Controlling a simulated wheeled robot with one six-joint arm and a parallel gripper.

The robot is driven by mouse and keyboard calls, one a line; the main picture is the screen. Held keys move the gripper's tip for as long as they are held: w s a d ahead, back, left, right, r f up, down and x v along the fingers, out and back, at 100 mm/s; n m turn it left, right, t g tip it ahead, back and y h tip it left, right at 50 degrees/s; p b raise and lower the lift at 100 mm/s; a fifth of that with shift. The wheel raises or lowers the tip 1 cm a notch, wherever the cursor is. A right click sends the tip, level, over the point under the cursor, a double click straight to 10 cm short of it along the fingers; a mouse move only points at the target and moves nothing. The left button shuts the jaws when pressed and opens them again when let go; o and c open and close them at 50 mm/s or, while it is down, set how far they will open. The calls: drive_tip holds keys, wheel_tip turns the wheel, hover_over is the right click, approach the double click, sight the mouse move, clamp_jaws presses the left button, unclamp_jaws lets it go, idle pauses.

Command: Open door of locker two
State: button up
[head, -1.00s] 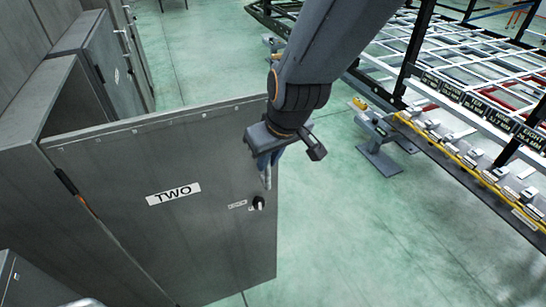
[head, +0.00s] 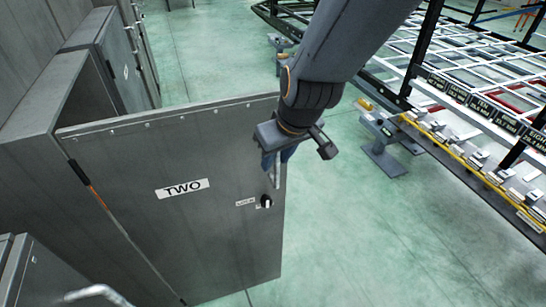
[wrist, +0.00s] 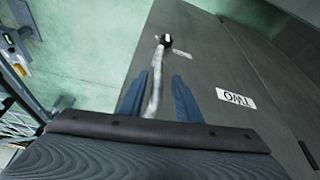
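The grey door of locker two (head: 150,230), labelled TWO, stands swung open from its cabinet (head: 45,100), hinged on the left. The wrist view shows the same door (wrist: 220,65) tilted. A silver bar handle (wrist: 155,85) with a black-tipped lock knob (head: 266,201) sits near the door's free edge. My gripper (head: 275,160) is at the handle, over the upper part of that edge. In the wrist view, the two blue fingers (wrist: 157,98) stand apart on either side of the handle, with visible gaps. Most of the handle is hidden in the head view.
Another grey locker (head: 105,60) stands behind. A low grey cabinet with a metal handle (head: 95,293) is at the bottom left. On the right is a trailer frame (head: 490,60) with a yellow-edged rail and a grey stand (head: 385,155). Green floor lies clear between.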

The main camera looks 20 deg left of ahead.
drive_tip(key=v, duration=0.7)
drive_tip(key=shift+r+b, duration=0.4)
drive_tip(key=shift+d, duration=0.2)
drive_tip(key=w+d+f+m+h, duration=0.1)
drive_tip(key=w+d+f+m, duration=0.1)
drive_tip(key=d, duration=0.6)
drive_tip(key=w+d+f+m+h, duration=0.1)
drive_tip(key=w+d+f+m, duration=0.15)
drive_tip(key=d, duration=0.65)
drive_tip(key=s+d+f+m, duration=0.1)
drive_tip(key=s+d+m, duration=0.1)
drive_tip(key=d, duration=0.6)
drive_tip(key=s+d+f+m+g+h, duration=0.1)
drive_tip(key=s+d+f+m, duration=0.1)
drive_tip(key=d, duration=0.6)
drive_tip(key=shift+s+f+m+g+h, duration=0.3)
drive_tip(key=shift+s+m, duration=0.25)
drive_tip(key=shift+m, duration=0.2)
drive_tip(key=shift+d, duration=0.1)
